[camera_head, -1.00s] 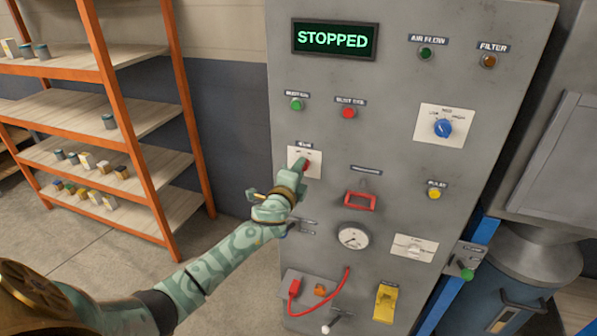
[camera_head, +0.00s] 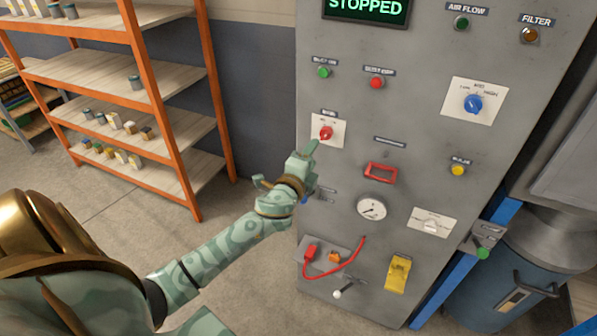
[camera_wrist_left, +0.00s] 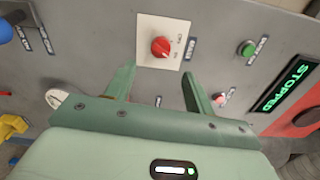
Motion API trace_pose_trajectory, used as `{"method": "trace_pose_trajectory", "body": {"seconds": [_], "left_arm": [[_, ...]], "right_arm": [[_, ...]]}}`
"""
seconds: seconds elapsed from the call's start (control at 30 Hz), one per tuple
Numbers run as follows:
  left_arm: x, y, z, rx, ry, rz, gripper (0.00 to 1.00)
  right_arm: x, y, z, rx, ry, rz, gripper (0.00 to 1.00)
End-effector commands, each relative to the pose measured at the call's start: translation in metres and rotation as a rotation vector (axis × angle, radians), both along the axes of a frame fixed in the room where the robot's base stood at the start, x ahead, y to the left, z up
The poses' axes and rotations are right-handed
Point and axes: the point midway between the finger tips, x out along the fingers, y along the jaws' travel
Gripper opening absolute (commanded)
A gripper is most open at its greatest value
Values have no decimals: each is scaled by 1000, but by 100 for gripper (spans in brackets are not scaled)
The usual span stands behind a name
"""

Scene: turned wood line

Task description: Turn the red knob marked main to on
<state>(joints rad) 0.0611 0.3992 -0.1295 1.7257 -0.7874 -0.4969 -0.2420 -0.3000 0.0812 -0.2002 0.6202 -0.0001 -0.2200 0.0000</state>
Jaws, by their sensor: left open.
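The red knob (camera_head: 326,133) marked main sits on a small white plate (camera_head: 329,142) on the grey panel. It also shows in the left wrist view (camera_wrist_left: 161,47), beyond the fingertips and between their lines. Its pointing direction is too small to read surely. My left gripper (camera_head: 311,148) is just below and left of the knob in the head view, apart from it. In the left wrist view its two green fingers (camera_wrist_left: 159,82) are spread with nothing between them. The display (camera_head: 366,7) reads STOPPED in green. My right gripper is in neither view.
Green (camera_head: 323,72) and red (camera_head: 376,82) buttons sit above the knob plate. A red handle (camera_head: 380,172) and a gauge (camera_head: 371,207) are below right. A blue knob (camera_head: 472,103) is at right. Orange shelving (camera_head: 150,100) stands left.

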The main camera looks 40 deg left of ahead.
Motion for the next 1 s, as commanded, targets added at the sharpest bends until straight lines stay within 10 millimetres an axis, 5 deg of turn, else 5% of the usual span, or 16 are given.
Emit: {"method": "trace_pose_trajectory", "body": {"seconds": [0.2,0.4,1.0], "left_arm": [[-53,-13,-1,-1,3,0,54],[-77,-19,-1,1,1,0,54],[-81,-19,0,1,0,0,54]], "right_arm": [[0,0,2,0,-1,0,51],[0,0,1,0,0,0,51],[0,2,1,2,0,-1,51]]}}
